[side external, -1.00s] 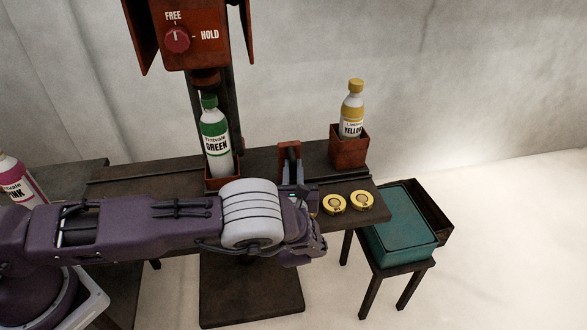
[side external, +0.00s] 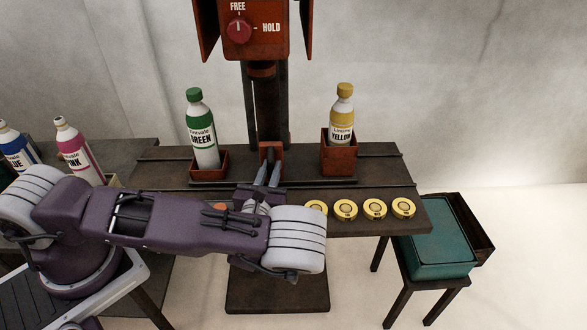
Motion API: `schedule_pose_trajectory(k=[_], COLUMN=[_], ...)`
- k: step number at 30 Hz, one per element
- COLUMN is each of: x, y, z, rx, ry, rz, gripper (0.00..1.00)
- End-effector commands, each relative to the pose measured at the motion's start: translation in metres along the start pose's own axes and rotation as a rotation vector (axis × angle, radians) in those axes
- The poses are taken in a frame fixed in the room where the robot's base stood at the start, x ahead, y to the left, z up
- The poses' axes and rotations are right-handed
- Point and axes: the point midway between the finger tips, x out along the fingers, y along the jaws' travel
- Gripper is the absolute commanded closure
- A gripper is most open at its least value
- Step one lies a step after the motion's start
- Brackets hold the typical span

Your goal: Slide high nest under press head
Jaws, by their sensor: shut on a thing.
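The high nest (side external: 338,160), a taller rust-red box, holds an upright yellow-capped bottle (side external: 342,115) and stands right of the press head. The press head (side external: 262,68) hangs from the red press over the middle of the rail. A lower red nest (side external: 209,165) with a green-capped bottle (side external: 203,130) stands left of the head. Between the nests, roughly below the head, is a red upright handle (side external: 271,150). My gripper (side external: 267,175) is shut on this handle; its fingertips are partly hidden against it.
The press knob (side external: 239,31) has its mark toward FREE. Several gold discs (side external: 346,209) lie along the bench front (side external: 400,225). A teal bin (side external: 435,245) stands on a stool at right. Blue (side external: 17,150) and pink (side external: 77,150) bottles stand at left.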

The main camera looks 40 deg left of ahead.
Motion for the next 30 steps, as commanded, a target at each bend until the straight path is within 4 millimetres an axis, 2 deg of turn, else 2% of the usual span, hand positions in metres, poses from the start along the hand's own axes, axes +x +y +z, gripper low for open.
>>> schedule_pose_trajectory(k=[18, 24, 30], x=[-0.023, -0.03, -0.035], y=[0.116, 0.149, 0.174], z=[-0.001, -0.002, -0.001], rx=[0.008, 0.006, 0.004], ry=[0.006, 0.006, 0.006], rz=[0.004, 0.004, 0.004], gripper=[1.0, 1.0, 1.0])
